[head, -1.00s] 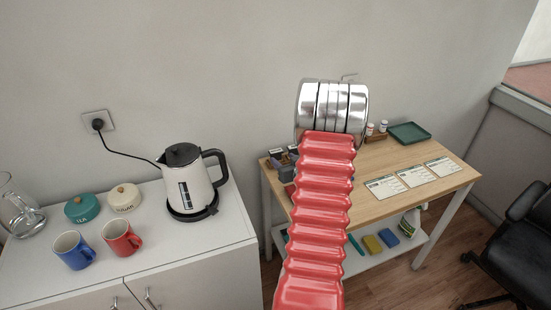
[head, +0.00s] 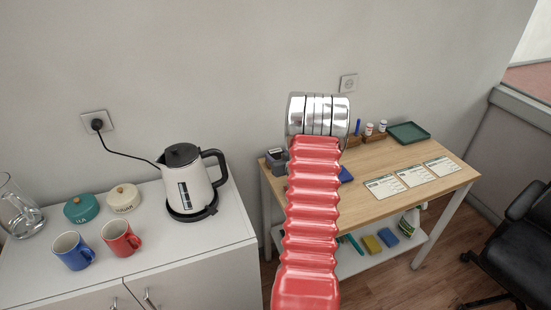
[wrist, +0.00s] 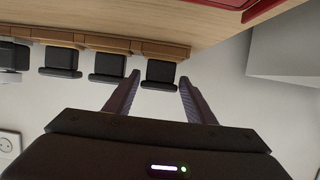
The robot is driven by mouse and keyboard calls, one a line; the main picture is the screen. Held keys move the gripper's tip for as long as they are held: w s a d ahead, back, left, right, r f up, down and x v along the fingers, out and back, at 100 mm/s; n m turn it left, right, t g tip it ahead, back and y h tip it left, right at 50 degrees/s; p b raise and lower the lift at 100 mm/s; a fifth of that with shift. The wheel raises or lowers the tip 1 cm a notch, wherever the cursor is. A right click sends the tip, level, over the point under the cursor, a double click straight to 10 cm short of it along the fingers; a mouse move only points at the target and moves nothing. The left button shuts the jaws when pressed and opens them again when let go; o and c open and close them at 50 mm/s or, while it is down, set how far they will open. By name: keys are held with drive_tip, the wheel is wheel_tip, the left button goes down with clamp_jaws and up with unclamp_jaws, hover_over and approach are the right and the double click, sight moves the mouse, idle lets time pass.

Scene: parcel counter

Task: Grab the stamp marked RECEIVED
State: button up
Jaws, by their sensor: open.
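In the wrist view, several dark, blocky stamps hang in a row along a wooden rack (wrist: 100,42). One dark stamp (wrist: 160,72) lies between the two fingers of my open gripper (wrist: 159,78); I cannot tell whether they touch it. Two more dark stamps, one nearer (wrist: 107,66) and one further left (wrist: 61,60), stand beside it. No lettering is readable, so I cannot tell which stamp is marked RECEIVED.
The wooden table (head: 400,150) holds paper forms (head: 411,176), a green tray (head: 409,132), small bottles (head: 382,126) and a dark grey item (head: 276,155). A kettle (head: 187,178) and mugs stand on the left cabinet. A red-edged object (wrist: 262,10) is at the wrist view's top right.

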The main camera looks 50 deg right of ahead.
sight(275, 151)
drive_tip(key=shift+x, duration=1.45)
drive_tip(key=c, duration=0.7)
wheel_tip(275, 151, up, 10)
